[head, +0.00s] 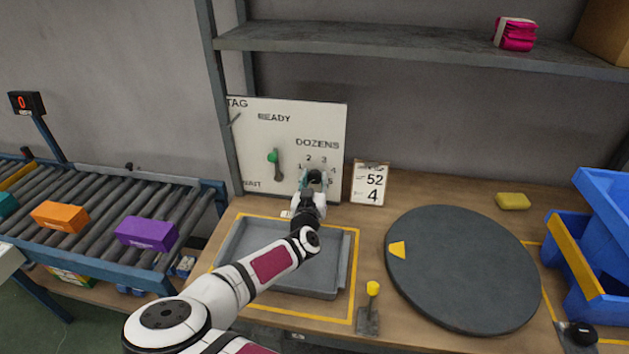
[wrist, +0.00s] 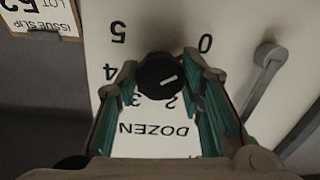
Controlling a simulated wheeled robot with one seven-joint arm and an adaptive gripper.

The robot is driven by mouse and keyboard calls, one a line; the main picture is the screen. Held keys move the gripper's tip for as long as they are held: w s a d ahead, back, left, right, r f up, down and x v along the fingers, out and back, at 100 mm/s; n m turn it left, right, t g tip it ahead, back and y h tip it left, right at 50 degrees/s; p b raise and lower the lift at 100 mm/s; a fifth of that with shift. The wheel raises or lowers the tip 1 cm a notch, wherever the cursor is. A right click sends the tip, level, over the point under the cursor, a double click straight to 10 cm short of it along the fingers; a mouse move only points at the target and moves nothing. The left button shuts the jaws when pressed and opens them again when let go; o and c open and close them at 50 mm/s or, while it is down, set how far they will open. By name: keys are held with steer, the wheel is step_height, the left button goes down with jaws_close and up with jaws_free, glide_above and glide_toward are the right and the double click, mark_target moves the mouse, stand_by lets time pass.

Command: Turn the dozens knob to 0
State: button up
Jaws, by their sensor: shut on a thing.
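The dozens knob (wrist: 160,72) is black with a short white mark and sits on the white panel (head: 330,120). In the wrist view the panel appears upside down, with 0, 2, 3, 4 and 5 showing around the knob; the 1 is hidden by a finger. The white mark lies right of the knob's middle, tilted slightly up to the right; I cannot tell which number it points at. My gripper (wrist: 165,100) is shut on the knob, one green finger on each side. In the head view my gripper (head: 314,178) covers most of the dial.
A lever with a green grip (head: 272,157) is on the panel left of the dial. An issue slip on a clipboard (head: 370,184) stands to the right. A grey tray (head: 340,285) lies under my arm. A dark round turntable (head: 465,270) is at the right.

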steer(key=shift+f, duration=0.15)
steer(key=o, duration=1.2)
steer(key=shift+s, duration=0.1)
steer(key=s, duration=0.4)
steer(key=s+a, duration=0.1)
steer(key=s, duration=0.6)
steer(key=shift+s+a+r, duration=0.2)
steer(key=shift+s+a, duration=0.1)
steer(key=shift+s, duration=0.1)
